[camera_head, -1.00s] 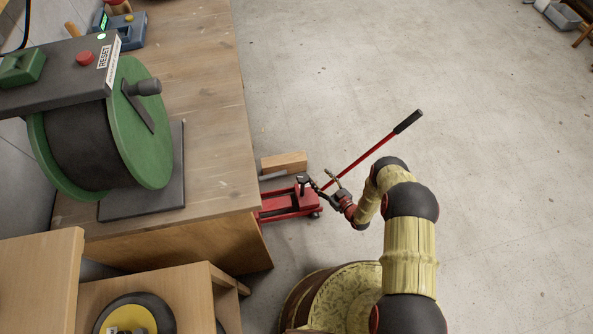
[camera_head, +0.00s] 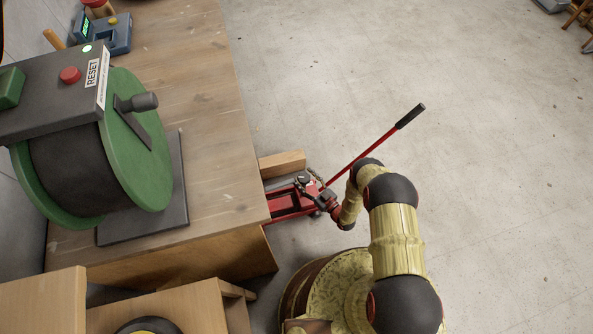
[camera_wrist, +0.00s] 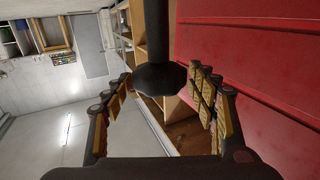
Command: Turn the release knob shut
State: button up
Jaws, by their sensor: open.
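The red floor jack (camera_head: 285,208) sits on the floor beside the workbench, its long red handle (camera_head: 362,157) slanting up to the right to a black grip. My gripper (camera_head: 316,190) is over the jack's handle end. In the wrist view a black round knob (camera_wrist: 160,78) on a dark stem is in the middle, between the open fingers of my gripper (camera_wrist: 161,86). The fingers stand on both sides of the knob with gaps. The jack's red surface (camera_wrist: 255,50) fills the right of that view. In the head view my gripper hides the knob.
A wooden workbench (camera_head: 205,120) with a green hose reel (camera_head: 140,165) stands close left of the jack. A wooden block (camera_head: 282,164) lies just behind the jack. A round yellowish patterned top (camera_head: 335,290) is near the front. The floor to the right is clear.

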jog(key=b+x, duration=0.1)
jog(key=x, duration=0.3)
jog(key=shift+w+a, duration=0.25)
jog(key=shift+w, duration=0.05)
jog(key=c, duration=0.4)
jog(key=c, duration=0.7)
jog(key=shift+c, duration=1.1)
